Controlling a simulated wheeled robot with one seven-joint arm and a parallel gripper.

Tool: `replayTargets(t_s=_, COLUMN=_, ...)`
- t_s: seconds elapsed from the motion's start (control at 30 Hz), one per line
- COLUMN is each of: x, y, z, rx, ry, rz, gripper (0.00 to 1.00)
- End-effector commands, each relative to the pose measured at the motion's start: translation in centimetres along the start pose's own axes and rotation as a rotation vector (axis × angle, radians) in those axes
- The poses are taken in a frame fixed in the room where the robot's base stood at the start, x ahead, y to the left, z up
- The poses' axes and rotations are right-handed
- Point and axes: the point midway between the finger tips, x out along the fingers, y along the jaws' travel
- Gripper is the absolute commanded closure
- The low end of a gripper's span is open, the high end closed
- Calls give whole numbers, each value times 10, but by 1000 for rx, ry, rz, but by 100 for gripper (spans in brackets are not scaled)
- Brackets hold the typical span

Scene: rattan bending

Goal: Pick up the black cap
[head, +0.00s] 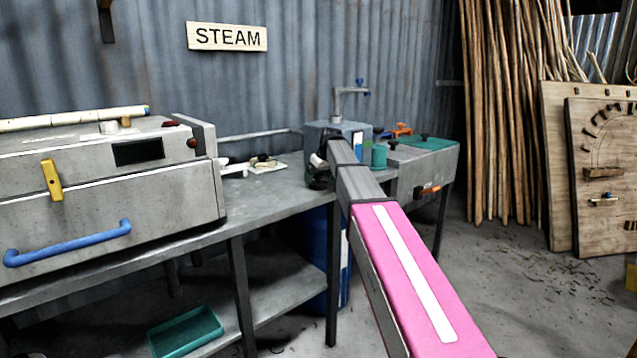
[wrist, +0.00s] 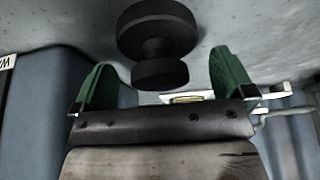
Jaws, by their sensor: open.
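The black cap (wrist: 158,45) shows large in the wrist view, a round dark piece with a wide disc, a narrower neck and a smaller disc. It is against a grey speckled surface, between and a little beyond the two green fingers of my gripper (wrist: 165,75). The fingers are open, with clear gaps on both sides of the cap, and hold nothing. In the head view my gripper (head: 318,174) is at the end of my pink and grey arm, low over the grey bench (head: 270,191). I cannot tell the cap apart from the dark parts there.
A grey steamer box (head: 100,180) with a blue handle stands at the left. A small white board (head: 268,166) with items lies left of my gripper. A blue-grey box (head: 340,128) with a valve and a green cup (head: 379,156) are close by on the right.

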Motion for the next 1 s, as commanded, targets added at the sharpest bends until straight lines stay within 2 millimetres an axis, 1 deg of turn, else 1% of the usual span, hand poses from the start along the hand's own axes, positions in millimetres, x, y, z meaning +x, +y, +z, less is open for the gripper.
replayTargets(t_s=0.03, x=9, y=0, z=0, rx=0, ry=-1, rz=-1, gripper=0)
replayTargets(t_s=0.13, x=19, y=0, z=0, rx=0, ry=-1, rz=-1, gripper=0)
replayTargets(t_s=0.2, x=22, y=0, z=0, rx=0, ry=0, rz=0, gripper=0)
replayTargets(t_s=0.37, x=22, y=0, z=0, rx=0, ry=0, rz=0, gripper=0)
replayTargets(t_s=0.4, x=22, y=0, z=0, rx=0, ry=0, rz=0, gripper=6)
replayTargets(t_s=0.47, x=22, y=0, z=0, rx=0, ry=0, rz=0, gripper=26)
replayTargets(t_s=0.5, x=22, y=0, z=0, rx=0, ry=0, rz=0, gripper=39)
replayTargets(t_s=0.53, x=22, y=0, z=0, rx=0, ry=0, rz=0, gripper=42)
replayTargets(t_s=0.57, x=22, y=0, z=0, rx=0, ry=0, rz=0, gripper=42)
replayTargets(t_s=0.6, x=22, y=0, z=0, rx=0, ry=0, rz=0, gripper=46)
replayTargets(t_s=0.87, x=20, y=0, z=-1, rx=0, ry=1, rz=0, gripper=46)
replayTargets(t_s=1.0, x=13, y=0, z=-4, rx=0, ry=1, rz=1, gripper=46)
